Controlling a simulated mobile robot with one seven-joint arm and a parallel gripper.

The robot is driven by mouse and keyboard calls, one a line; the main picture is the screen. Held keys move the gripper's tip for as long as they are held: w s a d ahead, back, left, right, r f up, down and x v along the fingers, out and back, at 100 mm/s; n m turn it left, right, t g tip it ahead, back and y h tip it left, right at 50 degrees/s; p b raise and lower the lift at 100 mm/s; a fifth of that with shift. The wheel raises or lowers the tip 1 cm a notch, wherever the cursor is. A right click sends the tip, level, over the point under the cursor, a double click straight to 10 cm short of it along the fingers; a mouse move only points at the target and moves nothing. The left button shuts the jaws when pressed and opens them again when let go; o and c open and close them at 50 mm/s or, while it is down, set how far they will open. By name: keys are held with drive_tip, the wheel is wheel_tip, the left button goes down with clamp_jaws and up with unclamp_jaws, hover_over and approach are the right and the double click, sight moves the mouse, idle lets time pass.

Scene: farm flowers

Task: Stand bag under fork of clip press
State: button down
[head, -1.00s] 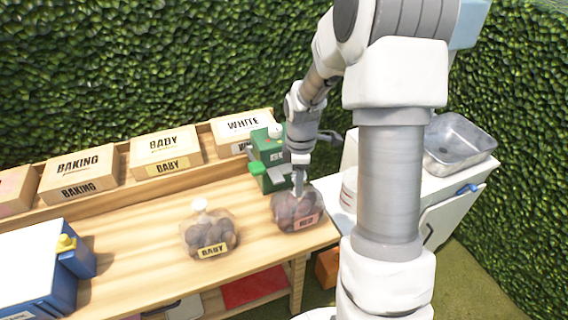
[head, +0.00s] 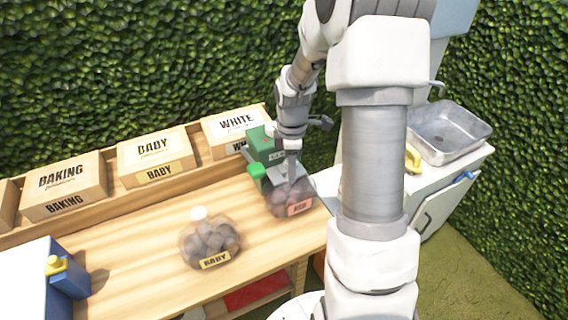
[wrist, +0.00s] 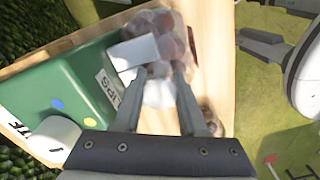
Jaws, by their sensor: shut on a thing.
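The green clip press (head: 265,150) stands at the back right of the table, and its green side with a "CLIPS" label fills the left of the wrist view (wrist: 75,85). Its pale fork plate (wrist: 135,52) juts out over part of the bag. The clear bag of potatoes with a red label (head: 290,198) is upright at the press's front, low at the tabletop; it also shows in the wrist view (wrist: 160,22). My gripper (wrist: 158,82) is shut on the bag's gathered neck from above. Whether the bag's base touches the table is unclear.
A second bag labelled BABY (head: 208,245) stands on the table (head: 135,240) to the left. A blue and white machine (head: 60,270) is at the front left. Crates labelled BAKING (head: 62,185), BABY (head: 155,155) and WHITE (head: 232,128) line the back. A sink (head: 450,130) is right.

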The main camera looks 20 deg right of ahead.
drive_tip(key=shift+s, duration=0.15)
drive_tip(key=shift+f, duration=0.15)
drive_tip(key=shift+f, duration=0.1)
drive_tip(key=shift+c, duration=2.3)
unclamp_jaws()
wheel_tip(320, 180, up, 12)
drive_tip(key=shift+r+p, duration=0.2)
drive_tip(key=shift+p, duration=0.45)
